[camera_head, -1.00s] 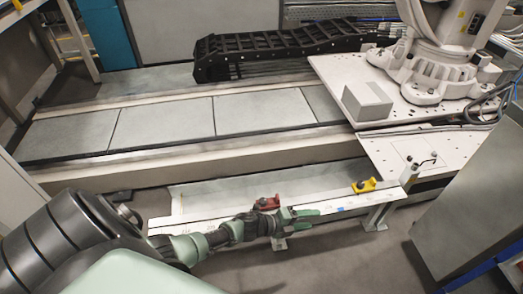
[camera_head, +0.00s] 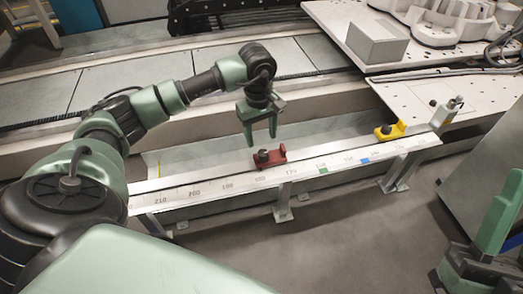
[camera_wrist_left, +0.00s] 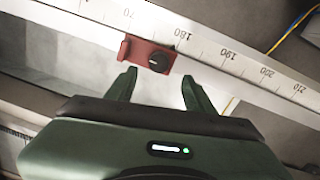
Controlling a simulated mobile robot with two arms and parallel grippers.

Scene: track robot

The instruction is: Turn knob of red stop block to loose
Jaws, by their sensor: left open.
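The red stop block (camera_head: 278,157) sits on the white ruled rail (camera_head: 215,181), with a dark round knob (camera_head: 262,156) on it. In the left wrist view the red block (camera_wrist_left: 132,47) lies beyond the fingertips, near the 180 mark, and its black knob (camera_wrist_left: 158,62) faces me with a light pointer line. My left gripper (camera_head: 262,141) is open and empty, fingers pointing down just above the block. In the left wrist view its fingertips (camera_wrist_left: 159,77) stand apart on either side of the knob's line, short of it. Part of my right gripper (camera_head: 492,222) shows at the lower right edge; its jaws are unclear.
A yellow stop block (camera_head: 392,131) sits farther right on the rail, near a small post (camera_head: 446,114) at its end. A grey box (camera_head: 377,43) stands on the platform behind. A grey cabinet (camera_head: 480,150) is at the right. The floor before the rail is clear.

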